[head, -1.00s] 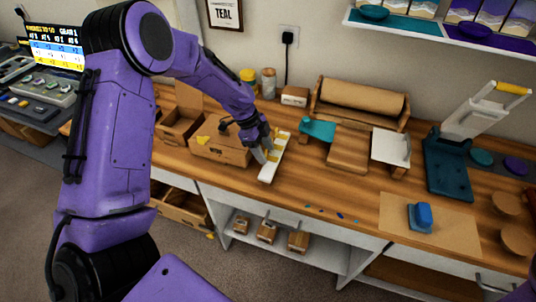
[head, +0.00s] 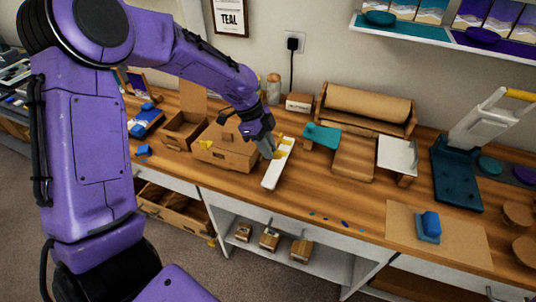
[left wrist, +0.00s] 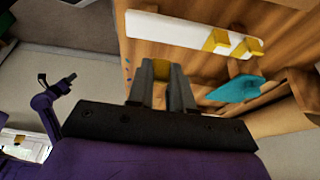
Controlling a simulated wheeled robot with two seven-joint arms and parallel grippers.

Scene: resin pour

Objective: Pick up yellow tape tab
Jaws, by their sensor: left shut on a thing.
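My left gripper (head: 268,152) is at the upper part of the white strip (head: 270,177). In the left wrist view its two grey fingers (left wrist: 162,82) are closed on a yellow tape tab (left wrist: 161,68), mostly hidden between them. The white strip (left wrist: 165,30) lies on the bench beyond the fingers, apart from the held tab in that view. Other yellow tabs (left wrist: 216,40) stay on its right end. My right gripper (left wrist: 57,80) shows small at the left of the left wrist view, its fingers apart and empty.
A teal tape dispenser-like piece (head: 322,136) and a brown cardboard piece (head: 353,158) lie to the right. Small blue bits (head: 345,223) lie near the front edge. Bench in front of the strip is mostly clear.

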